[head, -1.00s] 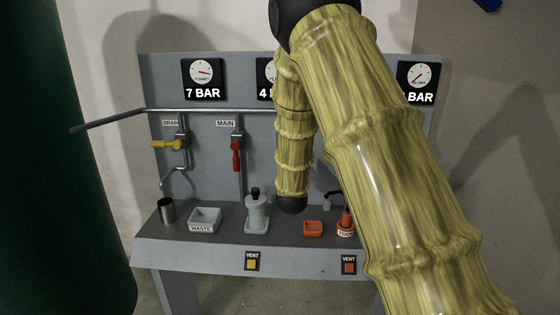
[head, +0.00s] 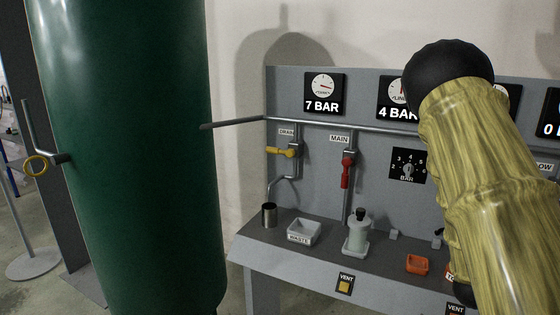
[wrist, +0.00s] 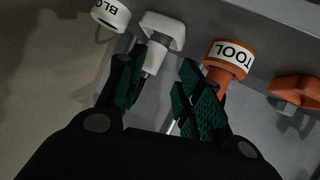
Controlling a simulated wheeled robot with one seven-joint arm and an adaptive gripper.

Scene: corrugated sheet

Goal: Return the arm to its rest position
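My arm (head: 495,190), with a yellow wood-like pattern and black joints, fills the right side of the head view. It stands bent in front of the panel. My gripper is hidden in the head view. In the wrist view my gripper (wrist: 160,82) is open, with its green-padded fingers apart. Nothing is clearly held between them. An orange TOOL holder (wrist: 226,62) lies beyond the right finger, and a white fitting (wrist: 160,38) shows beyond the gap.
A grey bench panel (head: 290,90) carries gauges, a yellow drain lever (head: 284,151) and a red main lever (head: 346,173). On its ledge stand a metal cup (head: 269,214), a waste tray (head: 304,231), a grey bottle (head: 357,236) and an orange tray (head: 417,264). A green tank (head: 125,150) stands left.

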